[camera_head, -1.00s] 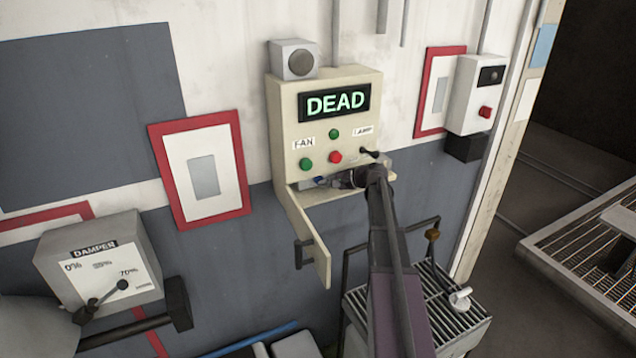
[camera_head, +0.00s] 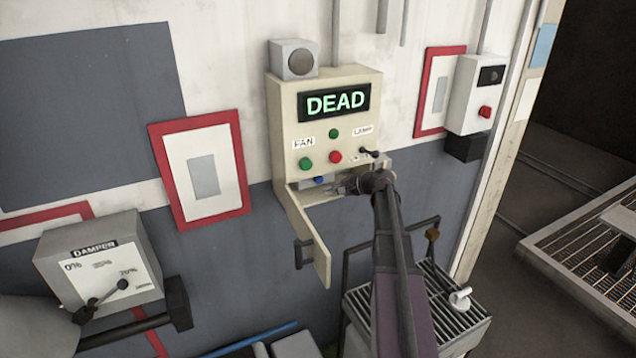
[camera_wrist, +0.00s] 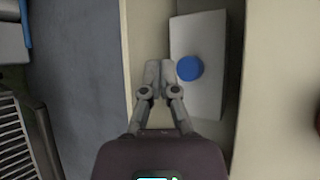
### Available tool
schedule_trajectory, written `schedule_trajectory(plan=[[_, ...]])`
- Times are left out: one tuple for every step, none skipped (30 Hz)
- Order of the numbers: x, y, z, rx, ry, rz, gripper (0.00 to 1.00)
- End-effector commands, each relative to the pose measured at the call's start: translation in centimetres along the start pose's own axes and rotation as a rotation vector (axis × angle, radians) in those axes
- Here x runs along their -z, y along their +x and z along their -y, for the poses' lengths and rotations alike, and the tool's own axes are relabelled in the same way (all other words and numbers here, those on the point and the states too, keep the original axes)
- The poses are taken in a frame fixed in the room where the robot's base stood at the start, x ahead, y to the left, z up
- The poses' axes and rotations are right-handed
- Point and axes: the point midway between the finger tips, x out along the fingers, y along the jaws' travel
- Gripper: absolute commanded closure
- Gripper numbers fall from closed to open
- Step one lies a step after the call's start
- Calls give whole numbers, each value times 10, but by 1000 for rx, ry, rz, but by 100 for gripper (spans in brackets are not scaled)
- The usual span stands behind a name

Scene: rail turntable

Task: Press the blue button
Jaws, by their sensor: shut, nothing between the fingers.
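The blue button (camera_head: 319,180) sits in the open lower compartment of the beige control box (camera_head: 284,110), below the green and red buttons. In the wrist view the blue button (camera_wrist: 190,68) is a round blue cap on a pale block (camera_wrist: 208,100). My gripper (camera_head: 334,187) is inside the compartment opening, to the right of the button in the head view. In the wrist view my gripper (camera_wrist: 159,72) is shut and empty, with its fingertips just left of the button. A small gap shows between them.
The compartment's door (camera_head: 318,252) hangs open below the box. A green button (camera_head: 306,163), a red button (camera_head: 335,157) and a lamp switch (camera_head: 368,152) are above. The display (camera_head: 335,102) reads DEAD. A slatted cart (camera_head: 440,300) stands below right.

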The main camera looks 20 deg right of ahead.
Motion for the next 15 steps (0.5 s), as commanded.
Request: schedule_trajectory(plan=[[-3, -3, -3, 0, 0, 0, 100], [-4, -5, -4, 0, 0, 0, 100], [-6, -7, -5, 0, 0, 0, 100], [-7, -8, -6, 0, 0, 0, 100], [-8, -9, -7, 0, 0, 0, 100], [-8, -10, -8, 0, 0, 0, 100], [-9, -11, -8, 0, 0, 1, 100], [-9, -12, -9, 0, 0, 1, 100], [-9, -13, -9, 0, 0, 1, 100], [-10, -13, -9, 0, 0, 1, 100], [-10, -13, -10, 0, 0, 1, 100], [-10, -13, -10, 0, 0, 1, 100], [-9, -13, -9, 0, 0, 1, 100], [-9, -13, -9, 0, 0, 1, 100], [-9, -13, -9, 0, 0, 1, 100]])
